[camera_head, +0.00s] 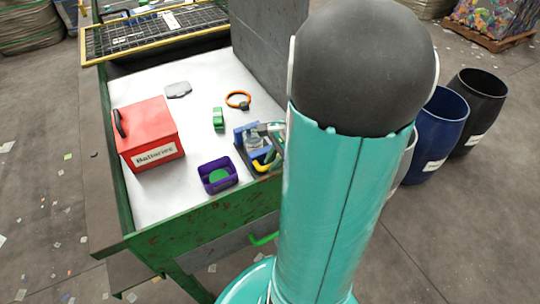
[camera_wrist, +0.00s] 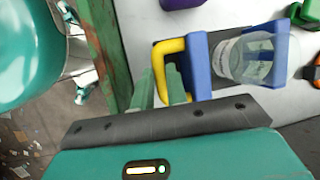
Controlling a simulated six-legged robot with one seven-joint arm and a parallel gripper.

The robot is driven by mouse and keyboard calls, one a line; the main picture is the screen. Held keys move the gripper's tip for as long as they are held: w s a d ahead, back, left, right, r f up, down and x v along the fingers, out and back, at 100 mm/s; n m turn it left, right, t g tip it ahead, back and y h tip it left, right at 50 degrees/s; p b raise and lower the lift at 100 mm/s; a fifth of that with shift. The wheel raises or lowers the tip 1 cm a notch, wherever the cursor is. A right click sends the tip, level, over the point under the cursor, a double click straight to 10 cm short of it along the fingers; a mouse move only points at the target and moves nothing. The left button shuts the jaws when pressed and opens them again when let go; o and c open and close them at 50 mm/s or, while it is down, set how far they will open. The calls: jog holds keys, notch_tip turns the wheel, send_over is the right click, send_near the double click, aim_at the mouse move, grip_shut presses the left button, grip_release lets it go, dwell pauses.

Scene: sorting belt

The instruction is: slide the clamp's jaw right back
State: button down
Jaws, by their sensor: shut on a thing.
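The clamp has blue jaws and a yellow handle; in the head view its yellow handle (camera_head: 264,165) shows at the right front of the white table, partly behind my arm. In the wrist view I see the yellow handle (camera_wrist: 166,48), the near blue jaw (camera_wrist: 199,66) and the far blue jaw (camera_wrist: 280,55). A clear jar (camera_wrist: 232,58) lies between the jaws; I cannot tell whether both touch it. My gripper (camera_wrist: 162,85) is at the yellow handle, its green fingers shut on it. The exact contact is partly hidden.
A purple tray (camera_head: 204,182) with a green disc stands left of the clamp. A red batteries box (camera_head: 150,128), green block (camera_head: 218,118), orange ring (camera_head: 230,103) and grey plate (camera_head: 178,90) lie on the table (camera_head: 205,72). A grey panel (camera_head: 268,40) rises behind.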

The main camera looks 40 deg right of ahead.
jog(key=shift+s, duration=0.2)
jog(key=c, duration=1.4)
grip_release()
jog(key=shift+s, duration=0.2)
jog(key=shift+w, duration=0.2)
jog(key=shift+s, duration=0.1)
jog(key=shift+r, duration=0.1)
jog(key=shift+d+r, duration=0.15)
jog(key=shift+r, duration=0.1)
jog(key=v, duration=1.3)
